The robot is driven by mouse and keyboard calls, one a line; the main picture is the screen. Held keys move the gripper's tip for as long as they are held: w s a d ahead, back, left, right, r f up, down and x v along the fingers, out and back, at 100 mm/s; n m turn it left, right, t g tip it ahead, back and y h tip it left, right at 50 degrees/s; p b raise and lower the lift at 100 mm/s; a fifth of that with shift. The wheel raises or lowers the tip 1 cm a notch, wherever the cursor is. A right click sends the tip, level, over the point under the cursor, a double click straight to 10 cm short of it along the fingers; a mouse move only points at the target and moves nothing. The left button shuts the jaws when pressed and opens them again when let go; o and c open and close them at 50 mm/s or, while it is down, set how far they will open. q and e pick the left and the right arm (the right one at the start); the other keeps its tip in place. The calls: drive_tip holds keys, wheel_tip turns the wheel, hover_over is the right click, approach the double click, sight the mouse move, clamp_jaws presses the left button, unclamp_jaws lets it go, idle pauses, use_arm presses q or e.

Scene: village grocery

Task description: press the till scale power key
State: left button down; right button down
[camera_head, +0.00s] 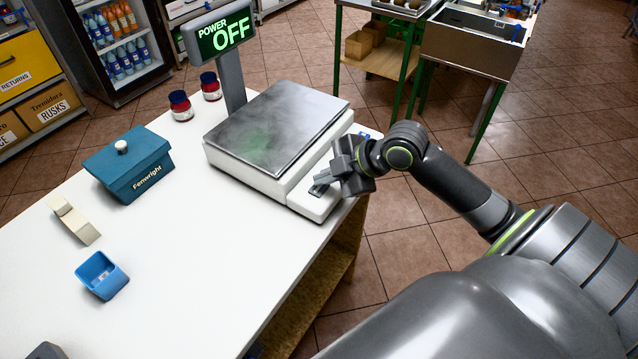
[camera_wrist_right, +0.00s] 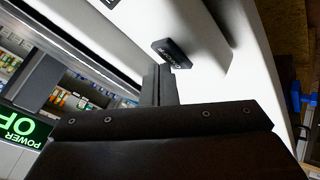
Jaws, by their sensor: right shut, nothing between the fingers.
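The till scale (camera_head: 262,165) stands on the white counter with a bare metal plate. Its display (camera_head: 226,30) on a post reads "POWER OFF" in green. My right gripper (camera_head: 322,179) is shut and empty at the scale's front panel. In the right wrist view, a black key (camera_wrist_right: 172,52) with small pale lettering stands on the white panel, close by the tips of my shut fingers (camera_wrist_right: 160,80). Whether they touch it is unclear. A dark grey tip (camera_head: 47,351) at the bottom left edge seems to be my left gripper; its jaws cannot be made out.
On the white counter (camera_head: 190,260) are a teal "Fenwright" box (camera_head: 128,172), a cream item (camera_head: 74,220), a blue open box (camera_head: 101,276) and two red-labelled jars (camera_head: 180,106) (camera_head: 211,87). A bottle fridge (camera_head: 122,50) stands behind. The counter's front middle is clear.

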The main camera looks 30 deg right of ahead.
sight(325, 188)
drive_tip(key=shift+r, duration=0.35)
wheel_tip(325, 188, up, 6)
drive_tip(key=p, duration=0.5)
drive_tip(key=shift+f, duration=0.1)
idle(0.3)
